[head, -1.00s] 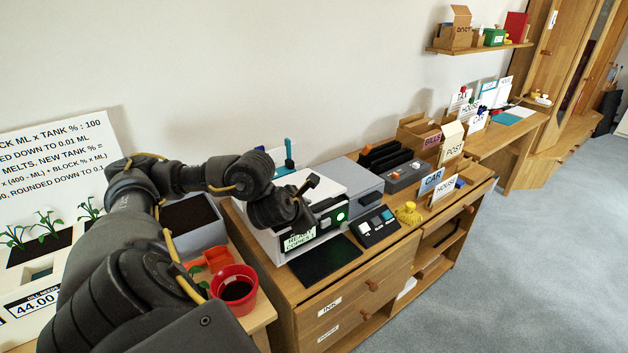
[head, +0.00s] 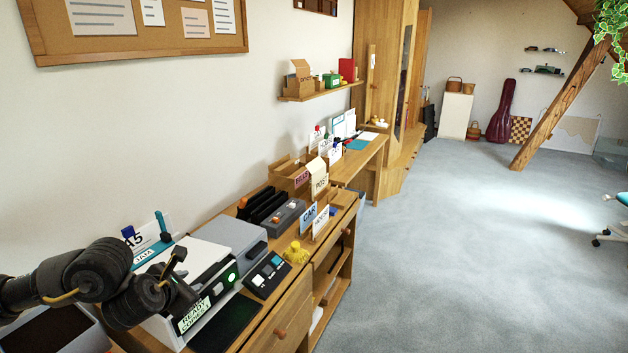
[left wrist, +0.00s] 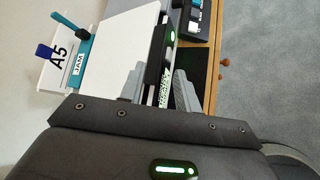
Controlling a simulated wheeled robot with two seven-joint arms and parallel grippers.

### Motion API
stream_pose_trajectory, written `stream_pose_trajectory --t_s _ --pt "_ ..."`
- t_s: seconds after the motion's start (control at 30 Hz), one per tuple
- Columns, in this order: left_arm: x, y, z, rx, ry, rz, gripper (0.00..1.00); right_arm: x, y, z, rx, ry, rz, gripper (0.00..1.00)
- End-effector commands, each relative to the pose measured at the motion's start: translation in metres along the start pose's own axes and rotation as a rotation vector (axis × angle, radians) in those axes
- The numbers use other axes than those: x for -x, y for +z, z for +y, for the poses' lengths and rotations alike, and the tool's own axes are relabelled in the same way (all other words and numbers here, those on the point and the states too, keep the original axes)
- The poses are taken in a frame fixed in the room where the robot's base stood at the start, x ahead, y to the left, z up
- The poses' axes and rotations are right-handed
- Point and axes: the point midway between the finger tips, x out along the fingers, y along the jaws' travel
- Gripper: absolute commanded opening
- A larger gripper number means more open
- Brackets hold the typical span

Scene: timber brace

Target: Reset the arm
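My left arm comes in at the lower left of the head view. Its gripper (head: 184,274) hangs over the front of the white printer (head: 205,255), near the green-lettered "READY" display (head: 193,315). In the left wrist view the two grey fingers stand apart with nothing between them, and the gripper (left wrist: 157,92) is over the printer's front edge. My right arm and gripper are not in view.
A dark panel (head: 226,323), a button box (head: 267,275) and a yellow object (head: 296,252) lie on the wooden cabinet beside the printer. Card holders and a sorter stand farther along. Grey carpet (head: 450,250) is open to the right. A slanted timber (head: 560,90) stands at the back.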

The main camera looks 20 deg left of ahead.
Motion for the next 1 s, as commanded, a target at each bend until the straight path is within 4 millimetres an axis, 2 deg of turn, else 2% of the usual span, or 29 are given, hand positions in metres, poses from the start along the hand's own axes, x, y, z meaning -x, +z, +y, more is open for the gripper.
stream_pose_trajectory --t_s 0.07,0.17,0.27,0.37,0.4,0.47,0.5,0.6,0.7,0.87,1.0 --pt "0.000 0.000 -0.002 0.006 -0.003 -0.001 0.33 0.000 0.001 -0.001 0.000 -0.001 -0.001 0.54" --pt "-0.003 0.001 -0.020 0.079 -0.034 -0.013 0.33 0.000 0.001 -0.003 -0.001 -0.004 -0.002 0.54" --pt "-0.006 0.003 -0.068 0.291 -0.115 -0.031 0.33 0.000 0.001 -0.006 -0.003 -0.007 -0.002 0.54" --pt "-0.002 0.004 -0.137 0.698 -0.226 -0.013 0.33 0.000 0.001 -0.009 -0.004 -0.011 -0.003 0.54" --pt "0.002 0.003 -0.163 0.896 -0.258 0.016 0.33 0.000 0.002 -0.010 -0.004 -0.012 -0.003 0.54" --pt "0.009 -0.004 -0.195 1.209 -0.283 0.081 0.33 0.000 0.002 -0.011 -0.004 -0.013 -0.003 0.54" --pt "0.015 -0.011 -0.212 1.420 -0.279 0.137 0.33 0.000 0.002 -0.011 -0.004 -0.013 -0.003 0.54" --pt "0.028 -0.035 -0.242 1.902 -0.201 0.287 0.33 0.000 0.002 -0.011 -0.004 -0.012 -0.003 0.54" --pt "0.040 -0.064 -0.261 2.278 -0.059 0.420 0.33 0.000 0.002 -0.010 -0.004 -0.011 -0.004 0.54" --pt "0.061 -0.111 -0.282 2.721 0.237 0.582 0.33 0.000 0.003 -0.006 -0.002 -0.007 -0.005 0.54" --pt "0.084 -0.151 -0.298 3.015 0.561 0.679 0.33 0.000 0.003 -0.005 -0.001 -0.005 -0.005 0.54"
